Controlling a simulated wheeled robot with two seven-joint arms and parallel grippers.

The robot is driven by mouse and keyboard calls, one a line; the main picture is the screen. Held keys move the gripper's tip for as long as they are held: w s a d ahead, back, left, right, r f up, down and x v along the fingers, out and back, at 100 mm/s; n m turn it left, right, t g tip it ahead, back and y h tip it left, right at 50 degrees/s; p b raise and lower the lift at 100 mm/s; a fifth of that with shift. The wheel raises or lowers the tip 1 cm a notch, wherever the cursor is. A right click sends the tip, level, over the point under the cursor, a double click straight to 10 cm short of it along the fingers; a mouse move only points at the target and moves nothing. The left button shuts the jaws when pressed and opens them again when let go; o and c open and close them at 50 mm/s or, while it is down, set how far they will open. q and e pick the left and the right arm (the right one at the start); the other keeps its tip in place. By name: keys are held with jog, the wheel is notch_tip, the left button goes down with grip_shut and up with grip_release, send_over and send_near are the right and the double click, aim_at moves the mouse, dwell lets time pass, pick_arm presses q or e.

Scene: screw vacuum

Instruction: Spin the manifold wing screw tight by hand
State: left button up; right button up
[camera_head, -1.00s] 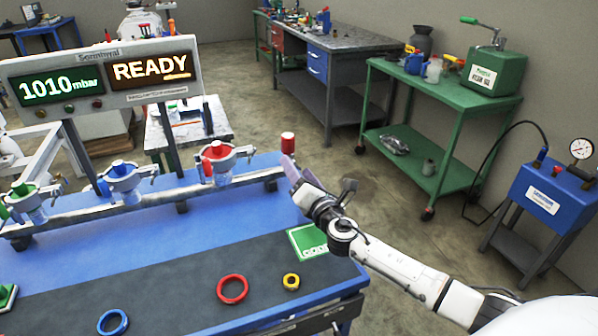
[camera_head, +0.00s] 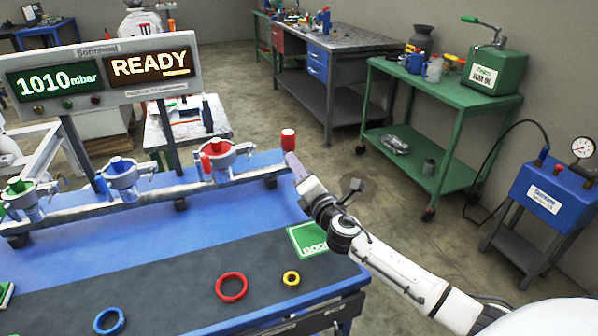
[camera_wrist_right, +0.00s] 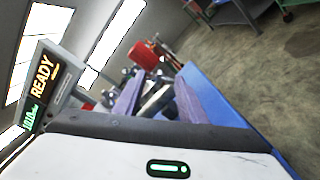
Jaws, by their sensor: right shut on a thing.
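My right gripper (camera_head: 290,161) reaches the right end of the manifold rail (camera_head: 130,204) on the blue bench. In the right wrist view, its two purple fingers (camera_wrist_right: 157,98) are shut on a pale metal piece (camera_wrist_right: 156,98), which appears to be the wing screw. Its wings are not clear, and in the head view the fingers hide it. A red-capped post (camera_head: 288,139) stands just behind the fingertips. The manifold carries clamped ports with a red top (camera_head: 217,150), a blue top (camera_head: 121,165) and a green top (camera_head: 18,187). My left gripper is not in view.
A sign (camera_head: 104,76) above the bench reads "1010 mbar" and "READY". A red ring (camera_head: 231,275), a yellow ring (camera_head: 291,271) and a blue ring (camera_head: 97,322) lie on the dark mat (camera_head: 170,290). A green card (camera_head: 307,239) lies beneath my right arm.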

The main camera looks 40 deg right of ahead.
jog(key=m+b, duration=0.1)
jog(key=m, duration=0.5)
jog(key=shift+f+m, duration=0.15)
jog(key=shift+m, duration=0.15)
jog(key=m, duration=0.5)
jog(key=shift+m, duration=0.3)
jog(key=shift+f, duration=0.1)
jog(key=o, duration=1.1)
jog(key=shift+c, duration=0.2)
jog(key=v, duration=1)
jog(key=shift+s, duration=0.2)
